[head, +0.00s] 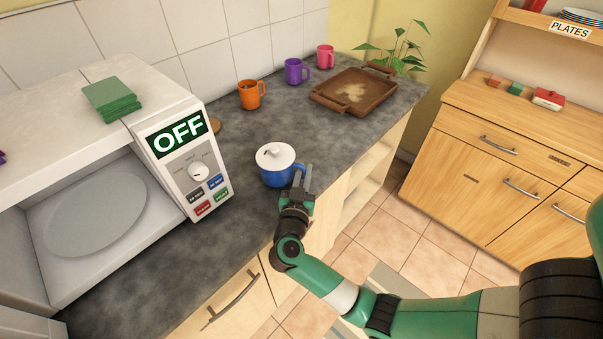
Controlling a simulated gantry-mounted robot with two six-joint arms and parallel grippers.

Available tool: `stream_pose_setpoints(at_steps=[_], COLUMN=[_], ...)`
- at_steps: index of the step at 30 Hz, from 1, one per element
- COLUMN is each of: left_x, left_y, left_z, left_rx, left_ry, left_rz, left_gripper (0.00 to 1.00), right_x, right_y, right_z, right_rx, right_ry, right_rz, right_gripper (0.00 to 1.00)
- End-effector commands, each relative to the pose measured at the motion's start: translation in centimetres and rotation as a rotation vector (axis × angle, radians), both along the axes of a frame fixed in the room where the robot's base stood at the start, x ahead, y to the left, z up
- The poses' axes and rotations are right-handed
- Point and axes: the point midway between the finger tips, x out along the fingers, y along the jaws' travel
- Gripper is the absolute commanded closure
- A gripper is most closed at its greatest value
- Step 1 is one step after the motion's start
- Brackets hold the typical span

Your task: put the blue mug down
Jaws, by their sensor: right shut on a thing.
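The blue mug (272,178) has a white lid (275,156) with a small knob on top. It is upright at the front edge of the dark countertop (236,231), right of the microwave. Whether its base touches the counter is hard to tell. My right gripper (299,181) is at the mug's right side and is shut on it, around its handle side. The fingers partly hide the handle. My left gripper does not show.
An open microwave (184,143) reading OFF stands at left, with green cloths (110,97) on top. Orange (251,94), purple (296,71) and pink (325,57) mugs stand along the wall. A brown tray (379,101) lies behind. Counter between is clear.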

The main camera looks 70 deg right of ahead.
Motion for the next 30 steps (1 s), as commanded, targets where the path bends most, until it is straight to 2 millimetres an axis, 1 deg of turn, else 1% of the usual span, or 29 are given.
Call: stream_pose_setpoints(at_steps=[1,2,5,9,12,15,18,23,30], left_x=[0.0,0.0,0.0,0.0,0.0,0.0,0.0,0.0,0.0], left_y=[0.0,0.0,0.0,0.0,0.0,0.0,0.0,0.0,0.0], left_z=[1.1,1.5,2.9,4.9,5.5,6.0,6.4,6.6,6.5], left_rx=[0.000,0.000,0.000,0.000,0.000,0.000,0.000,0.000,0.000], left_ry=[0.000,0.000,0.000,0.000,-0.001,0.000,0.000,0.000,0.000], left_rz=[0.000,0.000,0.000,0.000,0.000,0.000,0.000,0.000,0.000], left_gripper=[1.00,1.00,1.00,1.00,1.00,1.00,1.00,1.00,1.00], right_x=[0.0,0.0,-1.2,-3.0,-4.8,-6.3,-7.5,-8.4,-8.6], right_y=[0.0,0.1,1.6,4.1,6.5,8.4,9.7,10.9,11.0], right_z=[1.7,2.3,4.4,8.2,9.1,10.0,10.7,11.2,11.2], right_rx=[-0.002,-0.002,-0.002,-0.003,-0.002,-0.002,-0.002,-0.001,-0.002], right_ry=[-0.007,-0.007,-0.009,-0.009,-0.006,-0.005,-0.005,-0.004,-0.005], right_rz=[0.000,0.001,0.004,0.006,0.009,0.007,0.006,0.002,0.000], right_gripper=[1.00,1.00,1.00,1.00,1.00,1.00,1.00,1.00,1.00])
